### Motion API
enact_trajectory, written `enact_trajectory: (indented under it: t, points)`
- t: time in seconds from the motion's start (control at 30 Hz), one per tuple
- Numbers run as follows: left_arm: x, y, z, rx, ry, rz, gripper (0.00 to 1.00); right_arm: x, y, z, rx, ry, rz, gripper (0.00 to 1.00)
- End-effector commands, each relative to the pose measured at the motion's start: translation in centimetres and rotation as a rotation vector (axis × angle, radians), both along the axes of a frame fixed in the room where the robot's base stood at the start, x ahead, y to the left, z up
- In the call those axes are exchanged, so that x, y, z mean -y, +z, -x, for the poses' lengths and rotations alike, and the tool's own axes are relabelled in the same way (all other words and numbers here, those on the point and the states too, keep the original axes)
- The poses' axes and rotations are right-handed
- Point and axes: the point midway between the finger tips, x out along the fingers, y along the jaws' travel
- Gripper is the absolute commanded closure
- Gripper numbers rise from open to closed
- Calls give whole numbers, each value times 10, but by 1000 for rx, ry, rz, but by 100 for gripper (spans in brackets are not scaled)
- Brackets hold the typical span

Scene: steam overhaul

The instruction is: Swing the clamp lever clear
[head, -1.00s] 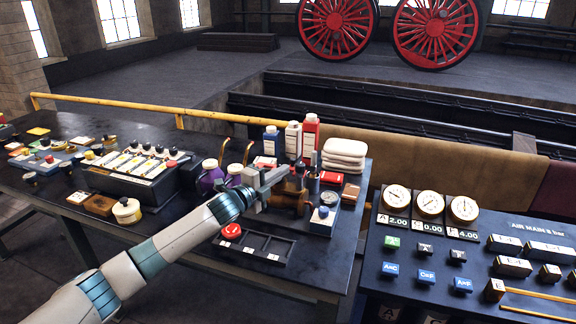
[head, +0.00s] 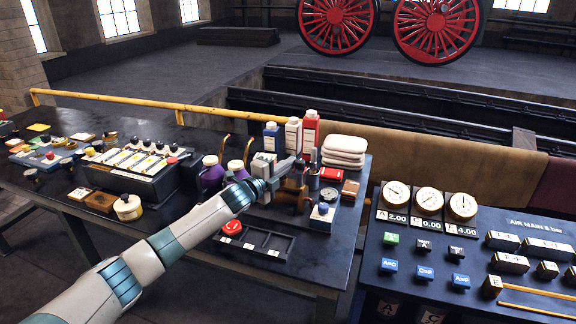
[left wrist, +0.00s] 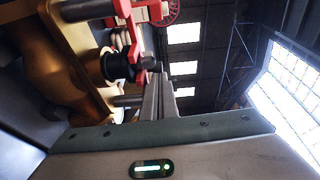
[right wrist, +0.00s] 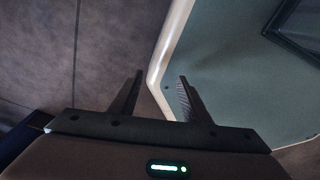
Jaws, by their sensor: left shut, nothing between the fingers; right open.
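The brass valve body (head: 289,195) stands on the dark bench, partly hidden behind my left gripper. In the left wrist view a large brass body (left wrist: 65,60) fills the left side, with a black round part (left wrist: 118,66) and red clamp-like pieces (left wrist: 137,22) beside it. I cannot tell for sure which part is the clamp lever. My left gripper (head: 291,163) is shut and empty at the brass assembly. In its wrist view the closed fingertips (left wrist: 160,76) are close to the black part's tip; contact cannot be told. My right gripper (right wrist: 157,78) is open and empty, away from the assembly.
Red and white bottles (head: 311,130) and folded white cloths (head: 345,150) stand behind the valve. A pressure gauge (head: 328,195) is to its right. Purple bottles (head: 212,174) stand left.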

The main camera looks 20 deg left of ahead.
Motion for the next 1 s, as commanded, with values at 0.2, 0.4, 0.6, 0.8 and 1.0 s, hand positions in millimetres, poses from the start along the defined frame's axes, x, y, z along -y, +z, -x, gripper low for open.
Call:
enact_trajectory:
  t: [0.2, 0.4, 0.6, 0.8, 1.0]
  points:
    - [3, -3, -5, 0, 51, 5, 100, 1, -9, 0, -1, 1, 1, 57]
    - [5, -4, -15, -1, 145, 7, 100, 1, -22, 0, -1, 1, 1, 57]
    - [4, -6, -29, -1, 274, 7, 100, -17, -29, -51, 117, 6, -31, 57]
    - [1, -6, -44, -1, 413, 6, 100, -51, -20, -131, 312, 11, -92, 57]
    - [-4, -4, -56, 0, 538, 4, 100, -77, 3, -190, 469, 13, -141, 57]
